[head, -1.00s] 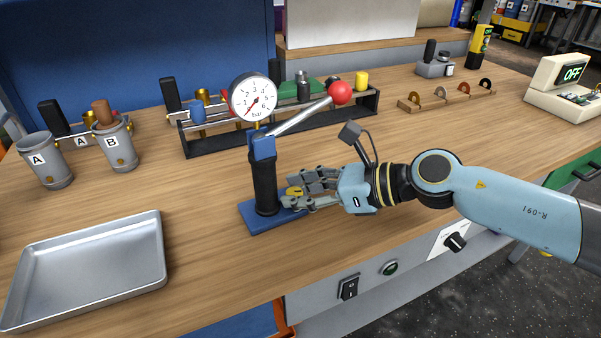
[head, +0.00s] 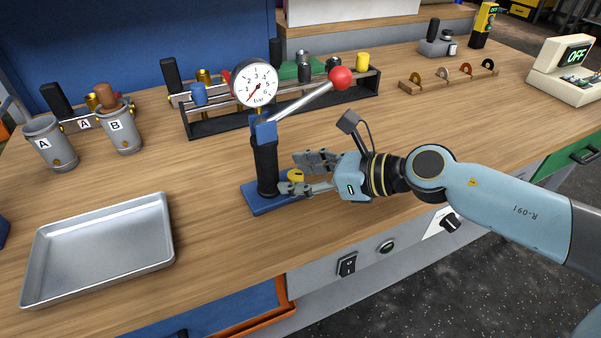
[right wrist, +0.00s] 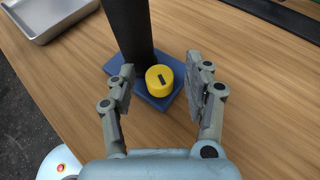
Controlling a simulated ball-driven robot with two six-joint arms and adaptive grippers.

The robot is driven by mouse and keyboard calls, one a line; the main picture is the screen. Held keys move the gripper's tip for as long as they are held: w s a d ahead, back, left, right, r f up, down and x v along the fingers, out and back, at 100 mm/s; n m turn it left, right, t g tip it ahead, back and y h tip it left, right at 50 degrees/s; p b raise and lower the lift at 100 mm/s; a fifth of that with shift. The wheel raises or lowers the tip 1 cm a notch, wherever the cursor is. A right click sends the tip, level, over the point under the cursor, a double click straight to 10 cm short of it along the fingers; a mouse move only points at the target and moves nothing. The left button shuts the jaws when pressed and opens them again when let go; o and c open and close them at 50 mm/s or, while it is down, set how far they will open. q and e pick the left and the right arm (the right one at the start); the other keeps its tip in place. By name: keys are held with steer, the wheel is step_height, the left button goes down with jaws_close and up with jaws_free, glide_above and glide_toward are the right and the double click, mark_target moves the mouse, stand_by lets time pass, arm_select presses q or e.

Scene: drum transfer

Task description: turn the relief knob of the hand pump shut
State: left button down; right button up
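The hand pump has a black column (head: 266,165) on a blue base (head: 262,204), a round bar gauge (head: 255,83) and a lever with a red ball end (head: 341,78). The gauge needle points to the low end, near zero. The yellow relief knob (head: 296,175) sits low on the pump's right side. The right wrist view shows the knob (right wrist: 159,80) with a dark mark on its face. My right gripper (head: 300,175) is open, its fingers on either side of the knob, with gaps visible in the right wrist view (right wrist: 160,86). My left gripper is not in view.
An empty metal tray (head: 100,250) lies at front left. Two grey cups, A (head: 50,146) and B (head: 121,134), stand behind it. A black rack (head: 225,124) with handles stands behind the pump. The wood right of my gripper is clear.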

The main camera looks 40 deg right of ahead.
steer(key=shift+s+d, duration=0.15)
steer(key=shift+s, duration=0.1)
steer(key=v, duration=0.7)
